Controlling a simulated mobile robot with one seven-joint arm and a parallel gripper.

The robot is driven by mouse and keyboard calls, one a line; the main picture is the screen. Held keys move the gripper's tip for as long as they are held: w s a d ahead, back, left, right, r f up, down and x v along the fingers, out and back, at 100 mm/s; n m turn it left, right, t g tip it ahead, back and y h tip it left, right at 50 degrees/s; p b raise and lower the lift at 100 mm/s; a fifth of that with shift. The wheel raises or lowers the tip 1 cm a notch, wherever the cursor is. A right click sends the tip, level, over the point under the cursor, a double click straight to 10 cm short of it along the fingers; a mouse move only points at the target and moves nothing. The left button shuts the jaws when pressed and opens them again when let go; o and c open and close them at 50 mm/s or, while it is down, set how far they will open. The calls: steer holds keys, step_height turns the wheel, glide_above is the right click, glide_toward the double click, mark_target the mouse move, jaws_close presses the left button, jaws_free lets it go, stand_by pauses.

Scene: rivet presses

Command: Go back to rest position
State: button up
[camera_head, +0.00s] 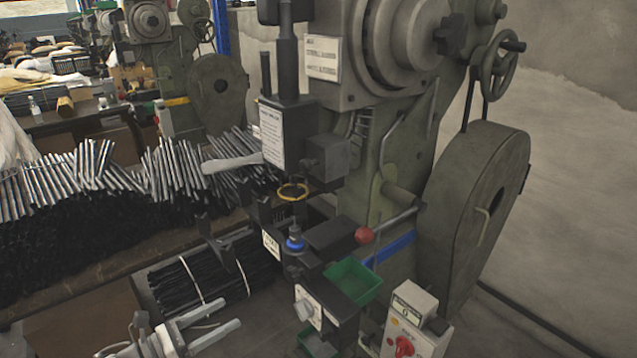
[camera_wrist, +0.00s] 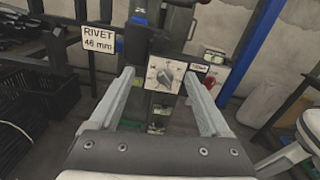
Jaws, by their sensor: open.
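My gripper (camera_head: 206,325) is low in the head view, left of the near rivet press (camera_head: 372,200) and below its work area. Its two grey fingers are apart with nothing between them. In the wrist view my gripper (camera_wrist: 164,80) is also open and empty, its fingers framing the press's control box with a round grey knob (camera_wrist: 167,77). The same knob (camera_head: 303,309) shows in the head view, to the right of the fingers. There is a visible gap between the fingers and the control box in the head view.
A green bin (camera_head: 352,281) sits on the press front beside a red ball lever (camera_head: 364,236). A white switch box (camera_head: 411,325) stands at the lower right. A table with many metal rods (camera_head: 90,168) is at left, with black bundles (camera_head: 215,275) below. A sign reads RIVET 46 mm (camera_wrist: 99,39).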

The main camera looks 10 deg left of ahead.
steer(key=w+d+r+m+g+y+p, duration=0.1)
steer(key=w+d+r+m+g, duration=0.1)
steer(key=d+r+m+g, duration=0.5)
steer(key=w+d+r+m+g+y+p, duration=0.1)
steer(key=w+d+r+m+y, duration=0.15)
steer(key=d+r, duration=0.6)
steer(key=w+d+r+m+g+p, duration=0.1)
steer(key=w+d+r+m+g, duration=0.2)
steer(key=d, duration=0.8)
steer(key=s+d+r+m+g+y+p, duration=0.1)
steer(key=s+d+r+m+y+p, duration=0.1)
steer(key=s+d+r+m+y, duration=0.55)
steer(key=s+d+r+m+t+p, duration=0.1)
steer(key=s+d+r+m+t, duration=0.3)
steer(key=s+d+m, duration=0.5)
steer(key=s+d, duration=0.1)
steer(key=s, duration=0.3)
steer(key=shift+y, duration=0.4)
